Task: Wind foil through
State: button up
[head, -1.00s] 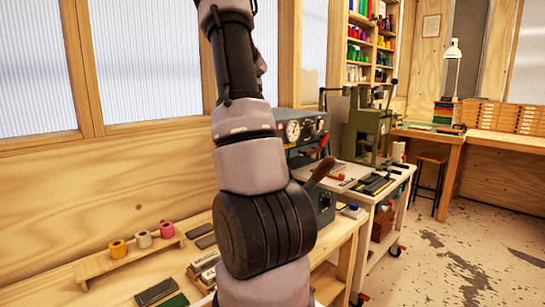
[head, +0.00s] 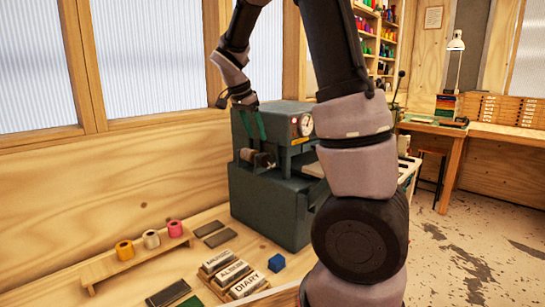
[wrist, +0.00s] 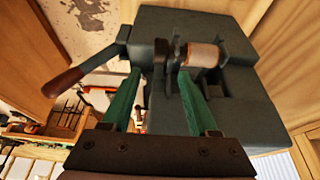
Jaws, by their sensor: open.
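A blue-grey press (head: 265,205) with a dial gauge stands on the bench in the head view. It also fills the upper middle of the wrist view (wrist: 250,110). A pale roll with coppery edges (wrist: 203,55) sits on a spindle on the press in the wrist view. My gripper (head: 252,137) is open at the front-left of the press, its green fingers close to the spindle area. In the wrist view my gripper (wrist: 160,78) shows nothing between its fingers that I can tell is held. No strip of foil can be made out.
A wooden rack holds yellow (head: 123,250), white (head: 151,239) and pink (head: 175,228) rolls at the left. A lever with a wooden handle (wrist: 65,82) sticks out in the wrist view.

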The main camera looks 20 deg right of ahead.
aim_at(263, 153)
jog(key=x, duration=1)
grip_shut()
